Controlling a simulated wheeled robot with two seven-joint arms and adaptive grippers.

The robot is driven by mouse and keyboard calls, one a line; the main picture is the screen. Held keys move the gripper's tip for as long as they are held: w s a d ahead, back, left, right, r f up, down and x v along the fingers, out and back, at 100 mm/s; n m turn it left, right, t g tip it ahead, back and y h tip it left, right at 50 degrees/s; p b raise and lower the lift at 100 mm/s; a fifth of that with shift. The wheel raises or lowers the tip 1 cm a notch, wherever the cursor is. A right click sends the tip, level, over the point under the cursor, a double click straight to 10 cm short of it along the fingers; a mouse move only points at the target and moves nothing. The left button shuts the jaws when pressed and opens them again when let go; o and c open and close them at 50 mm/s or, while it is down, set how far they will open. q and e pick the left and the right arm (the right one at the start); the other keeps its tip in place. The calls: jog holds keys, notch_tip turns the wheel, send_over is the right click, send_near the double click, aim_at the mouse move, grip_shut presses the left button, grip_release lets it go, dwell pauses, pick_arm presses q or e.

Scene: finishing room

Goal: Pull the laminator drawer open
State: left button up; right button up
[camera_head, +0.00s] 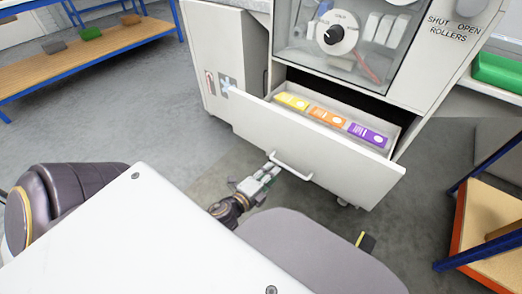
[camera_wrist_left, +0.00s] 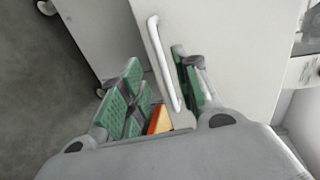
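The laminator drawer (camera_head: 320,150) stands pulled out of the white cabinet, its inside showing. Its front carries a pale bar handle (camera_head: 292,170). My left gripper (camera_head: 268,174) is at the left end of the handle, low in front of the drawer. In the left wrist view the handle (camera_wrist_left: 163,60) runs between the green-padded fingers of the gripper (camera_wrist_left: 160,92). The fingers are apart, with a gap on the left side of the bar; the right finger is close to it, and contact cannot be told. My right gripper is not in view.
Yellow (camera_head: 292,101), orange (camera_head: 327,116) and purple (camera_head: 367,134) packs lie in the drawer. A windowed machine (camera_head: 345,40) sits above. A blue-framed bench (camera_head: 90,50) stands at the back left, an orange-edged wooden stand (camera_head: 492,240) at the right. Grey floor at left is clear.

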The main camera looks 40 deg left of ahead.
pick_arm(q)
jog(key=shift+v, duration=2.3)
